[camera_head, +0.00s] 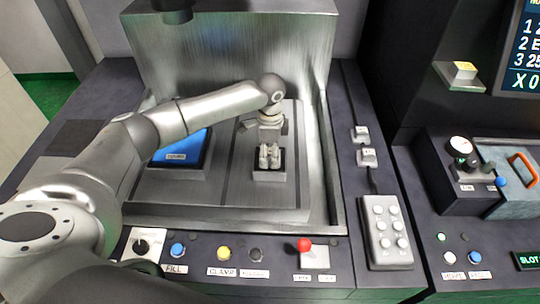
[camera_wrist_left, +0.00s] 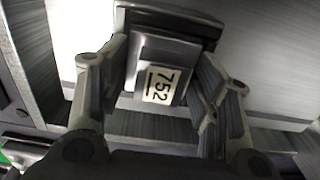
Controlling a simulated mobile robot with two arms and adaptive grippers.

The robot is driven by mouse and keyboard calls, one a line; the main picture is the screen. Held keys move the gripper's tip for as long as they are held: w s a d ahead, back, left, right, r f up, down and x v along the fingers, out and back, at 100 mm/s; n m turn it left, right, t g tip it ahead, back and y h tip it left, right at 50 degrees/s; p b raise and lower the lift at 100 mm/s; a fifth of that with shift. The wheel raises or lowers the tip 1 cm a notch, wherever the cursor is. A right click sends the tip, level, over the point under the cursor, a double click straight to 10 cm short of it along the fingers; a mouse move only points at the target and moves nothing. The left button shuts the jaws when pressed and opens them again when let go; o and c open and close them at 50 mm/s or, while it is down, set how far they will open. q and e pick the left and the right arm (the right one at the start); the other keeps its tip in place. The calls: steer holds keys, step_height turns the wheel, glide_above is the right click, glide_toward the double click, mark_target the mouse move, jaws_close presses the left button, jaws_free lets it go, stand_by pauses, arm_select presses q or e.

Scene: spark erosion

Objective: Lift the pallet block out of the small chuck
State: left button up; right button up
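The small chuck (camera_head: 270,176) stands on the worktable inside the machine's tank, just right of the middle seam. My left gripper (camera_head: 269,160) points down right over it and hides most of the pallet block in the head view. In the left wrist view the pallet block (camera_wrist_left: 167,50) is a grey block with a pale label reading 752, in front of the dark chuck (camera_wrist_left: 165,18). The two fingers of the left gripper (camera_wrist_left: 162,75) stand on either side of the block, open, with narrow gaps beside it. My right gripper is not in view.
A blue labelled panel (camera_head: 182,148) lies left of the chuck, partly behind my arm. The tank rim (camera_head: 225,228) surrounds the worktable. Buttons and a red-knobbed lever (camera_head: 304,245) line the front edge, with a keypad (camera_head: 387,232) on the right. The table right of the gripper is clear.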

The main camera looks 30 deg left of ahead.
arm_select(q)
steer(key=c, duration=0.7)
steer(key=shift+c, duration=0.3)
steer(key=shift+r, duration=0.1)
